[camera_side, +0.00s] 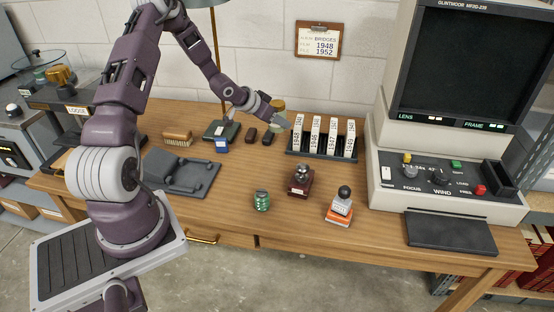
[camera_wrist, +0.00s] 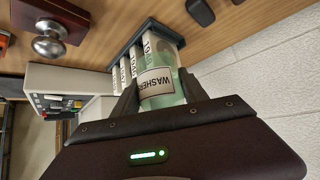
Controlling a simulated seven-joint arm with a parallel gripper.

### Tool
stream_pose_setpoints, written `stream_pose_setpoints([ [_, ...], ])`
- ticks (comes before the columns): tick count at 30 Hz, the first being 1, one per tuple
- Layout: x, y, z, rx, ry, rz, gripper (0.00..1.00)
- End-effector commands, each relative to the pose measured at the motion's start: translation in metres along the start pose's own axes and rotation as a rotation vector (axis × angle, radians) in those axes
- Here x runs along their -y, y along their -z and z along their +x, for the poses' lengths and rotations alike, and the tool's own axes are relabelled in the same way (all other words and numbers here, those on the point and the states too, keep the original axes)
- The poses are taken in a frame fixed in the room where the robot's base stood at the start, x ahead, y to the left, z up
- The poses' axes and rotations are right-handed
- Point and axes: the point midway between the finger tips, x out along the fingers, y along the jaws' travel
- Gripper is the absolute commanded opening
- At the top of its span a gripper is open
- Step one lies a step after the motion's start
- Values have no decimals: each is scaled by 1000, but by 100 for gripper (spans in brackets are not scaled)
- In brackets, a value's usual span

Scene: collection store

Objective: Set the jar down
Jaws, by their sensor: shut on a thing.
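My gripper (camera_side: 272,112) is shut on a jar (camera_wrist: 160,88). In the side view the jar (camera_side: 278,105) shows a yellowish top and is partly hidden by my gripper. It is over the back of the table, just left of the black rack of white boxes. I cannot tell how far its base is from the tabletop.
The black rack (camera_side: 322,154) holds several white dated boxes. A film reader (camera_side: 450,170) stands right.

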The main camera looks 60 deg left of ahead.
Motion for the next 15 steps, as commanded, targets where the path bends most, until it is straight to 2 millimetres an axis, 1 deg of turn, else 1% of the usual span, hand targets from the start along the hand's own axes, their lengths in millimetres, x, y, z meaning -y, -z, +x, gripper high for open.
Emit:
stream_pose_setpoints([
  [1, 0, -8, 7, 2, -1, -3, 3],
  [5, 0, -22, 21, 1, 1, -2, 3],
  [9, 0, -48, 45, 2, 1, -3, 3],
  [13, 0, -63, 60, 0, 2, -2, 3],
  [15, 0, -75, 70, 2, 2, -2, 3],
])
